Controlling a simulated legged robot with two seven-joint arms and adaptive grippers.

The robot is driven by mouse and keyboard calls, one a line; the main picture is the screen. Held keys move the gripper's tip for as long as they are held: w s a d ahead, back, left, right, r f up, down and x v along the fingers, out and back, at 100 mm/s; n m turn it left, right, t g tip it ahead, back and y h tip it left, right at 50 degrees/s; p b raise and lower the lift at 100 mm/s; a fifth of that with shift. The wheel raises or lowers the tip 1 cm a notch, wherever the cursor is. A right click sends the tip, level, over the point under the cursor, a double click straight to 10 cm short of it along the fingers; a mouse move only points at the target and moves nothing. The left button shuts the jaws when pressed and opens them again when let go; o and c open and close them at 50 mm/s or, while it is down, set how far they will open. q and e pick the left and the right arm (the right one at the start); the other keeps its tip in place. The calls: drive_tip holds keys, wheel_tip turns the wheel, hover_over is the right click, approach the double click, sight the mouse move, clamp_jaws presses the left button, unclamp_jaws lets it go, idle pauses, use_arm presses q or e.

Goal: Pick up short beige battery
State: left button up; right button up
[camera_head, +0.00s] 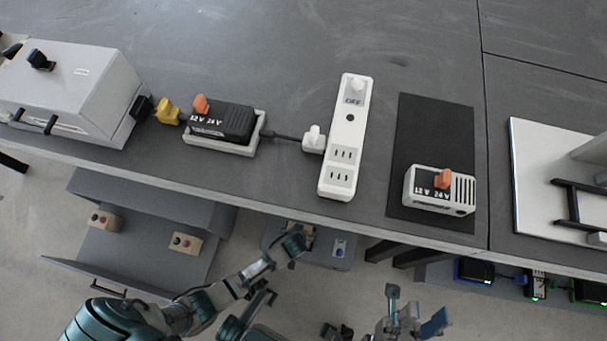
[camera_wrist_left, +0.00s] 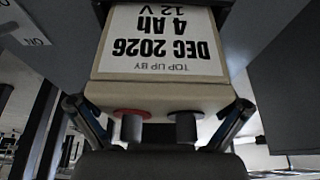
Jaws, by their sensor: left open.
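A beige battery (camera_wrist_left: 155,92) fills the middle of the left wrist view, with a white label reading 4 Ah 12 V and a red-ringed and a black terminal. My open left gripper (camera_wrist_left: 158,108) has one finger on each side of it; I cannot tell whether they touch it. Two beige blocks with dark and red tops, on the left (camera_head: 102,220) and right (camera_head: 186,243), lie in the grey drawer. My right gripper (camera_head: 412,312) is open and empty.
The grey drawer (camera_head: 130,252) is under the table (camera_head: 260,50). On the table are a charger (camera_head: 225,125), a power strip (camera_head: 345,140), a second charger (camera_head: 440,192) on a black mat (camera_head: 430,125), and a grey case (camera_head: 70,85). Dark walls flank the battery in the wrist view.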

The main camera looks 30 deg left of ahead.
use_arm(q)
drive_tip(key=shift+w, duration=0.15)
drive_tip(key=c, duration=1.2)
drive_tip(key=shift+r, duration=0.1)
drive_tip(key=shift+c, duration=1.3)
drive_tip(key=shift+w+r, duration=0.1)
drive_tip(key=shift+r, duration=0.05)
